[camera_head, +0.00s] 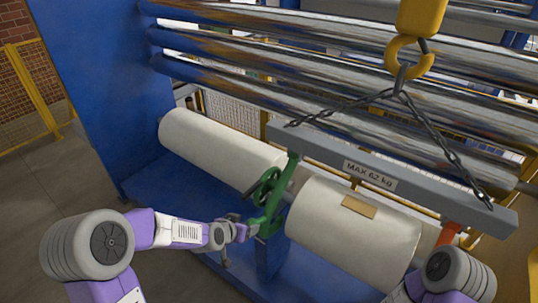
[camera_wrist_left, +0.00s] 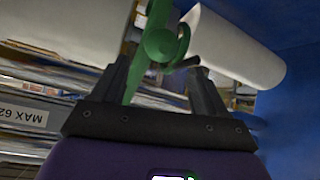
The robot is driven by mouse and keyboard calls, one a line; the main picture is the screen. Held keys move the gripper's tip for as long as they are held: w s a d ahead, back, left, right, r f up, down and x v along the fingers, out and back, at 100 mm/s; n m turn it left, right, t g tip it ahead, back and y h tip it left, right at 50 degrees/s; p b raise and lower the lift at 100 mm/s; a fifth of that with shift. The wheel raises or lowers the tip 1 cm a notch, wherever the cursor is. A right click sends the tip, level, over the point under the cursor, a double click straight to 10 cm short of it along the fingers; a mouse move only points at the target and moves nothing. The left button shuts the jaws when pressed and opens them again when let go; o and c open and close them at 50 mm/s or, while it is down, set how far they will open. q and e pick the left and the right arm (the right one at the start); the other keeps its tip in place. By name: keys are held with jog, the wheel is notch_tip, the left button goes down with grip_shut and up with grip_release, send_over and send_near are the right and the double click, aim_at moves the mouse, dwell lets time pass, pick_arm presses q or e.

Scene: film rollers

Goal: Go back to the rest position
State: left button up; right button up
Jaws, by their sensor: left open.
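My left gripper (camera_head: 248,230) is open at the green clamp (camera_head: 268,195), which hangs from the left end of the grey lifting beam (camera_head: 330,155). In the left wrist view, the two fingers of my left gripper (camera_wrist_left: 165,70) stand apart, with the green clamp (camera_wrist_left: 160,44) showing between and beyond them. I cannot tell whether they touch it. A red part (camera_head: 448,234) shows under the beam's right end, partly hidden. My right arm shows at the lower right, but its gripper is not visible.
A white roller with a left part (camera_head: 220,145) and a right part (camera_head: 350,235) lies below the beam. A yellow hook (camera_head: 410,55) with chains holds the beam. Shiny metal rollers (camera_head: 300,60) cross behind. A blue machine wall (camera_head: 100,80) stands left; open floor (camera_head: 50,190) lies further left.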

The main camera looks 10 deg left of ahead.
pick_arm(q)
jog(key=s+d+f+n+g+b, duration=0.1)
jog(key=s+d+f+g+b, duration=0.1)
jog(key=s+f, duration=0.6)
jog(key=s+d+f+n+g+h+b, duration=0.1)
jog(key=s+d+f+g+b, duration=0.2)
jog(key=f, duration=1.2)
jog(key=s+d+f+n+g+b, duration=0.2)
jog(key=s+f+b, duration=0.5)
jog(key=s+f, duration=0.5)
jog(key=shift+s+d+g+h, duration=0.3)
jog(key=shift+s+d+g, duration=0.45)
jog(key=shift+d, duration=0.45)
